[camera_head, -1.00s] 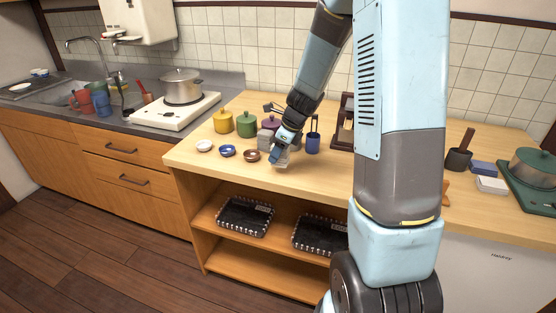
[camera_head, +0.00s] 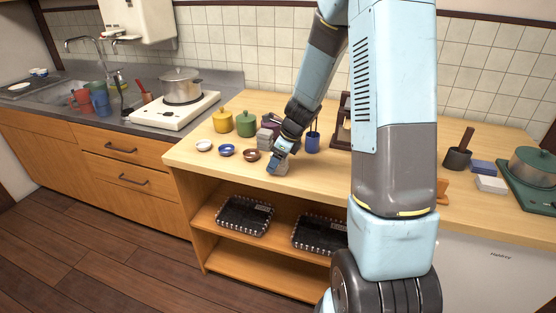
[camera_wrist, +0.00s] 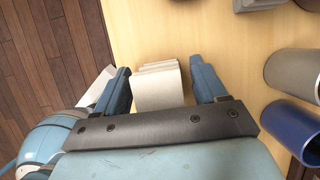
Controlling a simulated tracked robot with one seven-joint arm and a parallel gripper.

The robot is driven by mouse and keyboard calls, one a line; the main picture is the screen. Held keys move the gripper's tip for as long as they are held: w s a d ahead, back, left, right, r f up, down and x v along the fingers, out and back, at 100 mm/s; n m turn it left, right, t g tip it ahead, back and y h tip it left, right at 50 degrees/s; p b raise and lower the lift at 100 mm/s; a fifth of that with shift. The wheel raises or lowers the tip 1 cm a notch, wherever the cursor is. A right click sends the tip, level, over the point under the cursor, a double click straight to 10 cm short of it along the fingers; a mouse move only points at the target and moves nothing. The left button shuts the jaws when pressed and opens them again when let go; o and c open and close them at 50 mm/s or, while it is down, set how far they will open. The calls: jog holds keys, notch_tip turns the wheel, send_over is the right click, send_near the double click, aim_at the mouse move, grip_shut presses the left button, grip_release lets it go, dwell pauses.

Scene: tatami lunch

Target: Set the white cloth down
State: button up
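The white cloth (camera_wrist: 158,88) is a folded, layered cream-white piece between the two blue fingers of my gripper (camera_wrist: 163,88) in the wrist view. A gap shows between the cloth and the right finger; the left finger is very close to it. My gripper looks open around the cloth. In the head view my gripper (camera_head: 277,167) is low over the front edge of the wooden counter (camera_head: 215,164). A pale grey bit of the cloth (camera_head: 282,169) shows beside it, partly hidden by the fingers.
A brown dish (camera_head: 251,155), a blue dish (camera_head: 227,150) and a white dish (camera_head: 204,145) sit left of my gripper. A blue cup (camera_head: 313,143) stands behind right. Yellow (camera_head: 222,121) and green (camera_head: 246,124) pots stand further back.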

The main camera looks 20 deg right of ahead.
jog(key=v, duration=1.1)
jog(key=s+a+r+n+h, duration=0.2)
jog(key=s+a+r+n, duration=0.1)
jog(key=s+r+n, duration=0.95)
jog(key=shift+s+d+r+n+t+h, duration=0.1)
jog(key=shift+s+r+n+t+h, duration=0.55)
jog(key=shift+s+n, duration=1.55)
jog(key=shift+s+d+r+n+t+y, duration=0.1)
jog(key=shift+s+r+n+t, duration=0.2)
jog(key=shift+s+r+n, duration=1.35)
jog(key=shift+s+d+r+n+t+h, duration=0.15)
jog(key=shift+s+r+n+t+h, duration=0.2)
jog(key=shift+s+n, duration=2.4)
jog(key=shift+s+f+m, duration=0.1)
jog(key=shift+s+m, duration=0.15)
